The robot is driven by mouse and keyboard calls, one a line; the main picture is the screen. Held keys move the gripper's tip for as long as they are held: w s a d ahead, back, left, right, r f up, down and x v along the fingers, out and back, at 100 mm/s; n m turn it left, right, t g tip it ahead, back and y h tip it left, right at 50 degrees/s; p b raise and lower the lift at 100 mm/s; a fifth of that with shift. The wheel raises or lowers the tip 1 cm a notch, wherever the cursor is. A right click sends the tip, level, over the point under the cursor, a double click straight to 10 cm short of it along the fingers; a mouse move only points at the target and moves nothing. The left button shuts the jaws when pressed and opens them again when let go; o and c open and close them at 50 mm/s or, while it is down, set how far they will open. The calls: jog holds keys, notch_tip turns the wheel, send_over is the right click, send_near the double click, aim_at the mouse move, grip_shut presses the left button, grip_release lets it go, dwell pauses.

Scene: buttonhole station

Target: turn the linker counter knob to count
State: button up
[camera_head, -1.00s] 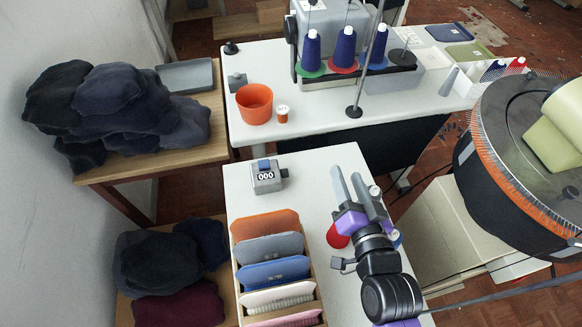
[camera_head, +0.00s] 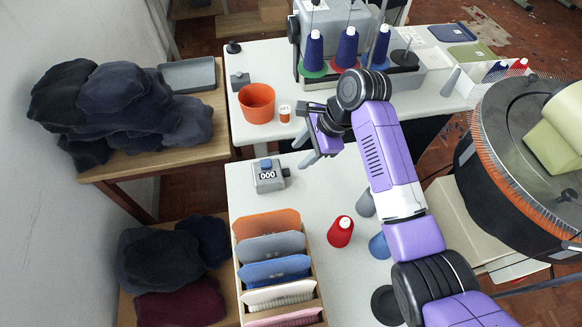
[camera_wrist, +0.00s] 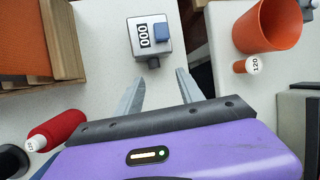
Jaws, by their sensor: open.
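The linker counter (camera_head: 268,180) is a small grey box near the far left part of the front white table. Its display reads 000, and a blue knob (camera_head: 265,164) sits on it. In the wrist view the counter (camera_wrist: 142,20) is just beyond my fingertips, with the blue knob (camera_wrist: 161,32) beside the display. My gripper (camera_head: 303,150) is to the right of the counter in the head view. In the wrist view my gripper (camera_wrist: 158,78) is open, nothing is between its fingers, and they appear apart from the counter.
A wooden rack (camera_head: 238,290) of coloured knit pieces stands in front of the counter. An orange cup (camera_head: 257,103) and small orange spool (camera_head: 285,113) are on the table behind. Table around the counter is bare.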

aim_at(286, 173)
jog(key=shift+m, duration=0.3)
jog(key=x, duration=0.5)
jog(key=s+x, duration=0.1)
jog(key=x, duration=0.2)
jog(key=shift+d, duration=0.15)
jog(key=shift+s, duration=0.1)
grip_shut()
